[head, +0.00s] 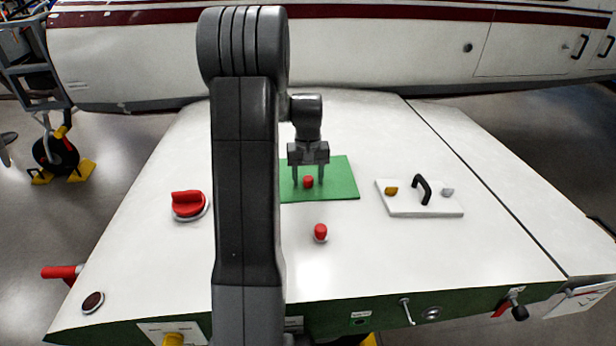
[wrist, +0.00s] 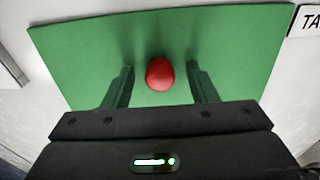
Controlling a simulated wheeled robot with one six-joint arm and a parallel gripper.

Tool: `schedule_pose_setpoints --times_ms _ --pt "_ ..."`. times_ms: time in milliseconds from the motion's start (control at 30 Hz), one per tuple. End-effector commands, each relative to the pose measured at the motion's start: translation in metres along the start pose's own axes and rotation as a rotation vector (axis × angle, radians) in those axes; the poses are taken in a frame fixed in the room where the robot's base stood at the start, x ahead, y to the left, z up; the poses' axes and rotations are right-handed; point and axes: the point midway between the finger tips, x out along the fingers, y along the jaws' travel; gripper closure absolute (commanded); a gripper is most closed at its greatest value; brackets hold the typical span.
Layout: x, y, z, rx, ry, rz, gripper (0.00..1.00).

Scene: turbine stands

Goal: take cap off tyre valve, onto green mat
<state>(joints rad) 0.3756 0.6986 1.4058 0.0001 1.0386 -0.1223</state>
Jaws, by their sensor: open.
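A red rounded cap (head: 308,182) is on the green mat (head: 342,188), near the mat's middle. In the wrist view the cap (wrist: 159,73) shows against the green mat (wrist: 80,50) with green on all sides. My gripper (head: 308,179) is over the mat with a finger on each side of the cap. In the wrist view my gripper (wrist: 160,80) is open, with a gap between each finger and the cap. A second red piece (head: 320,232) stands on a small pale base in front of the mat; I cannot tell whether it is the valve.
A red knob (head: 188,204) is left of my arm. A white plate (head: 430,207) with a black handle (head: 422,189) and small knobs lies right of the mat. The white top is clear between them. An aircraft side (head: 370,50) stands behind.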

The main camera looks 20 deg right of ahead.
Motion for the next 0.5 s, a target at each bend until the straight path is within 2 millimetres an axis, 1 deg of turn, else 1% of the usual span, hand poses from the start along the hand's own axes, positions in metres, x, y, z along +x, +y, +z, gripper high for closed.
schedule_pose_setpoints --times_ms 267,500 --pt "-0.004 0.000 0.000 0.000 0.001 0.000 0.48" --pt "-0.023 0.000 0.000 0.000 0.001 0.000 0.48"
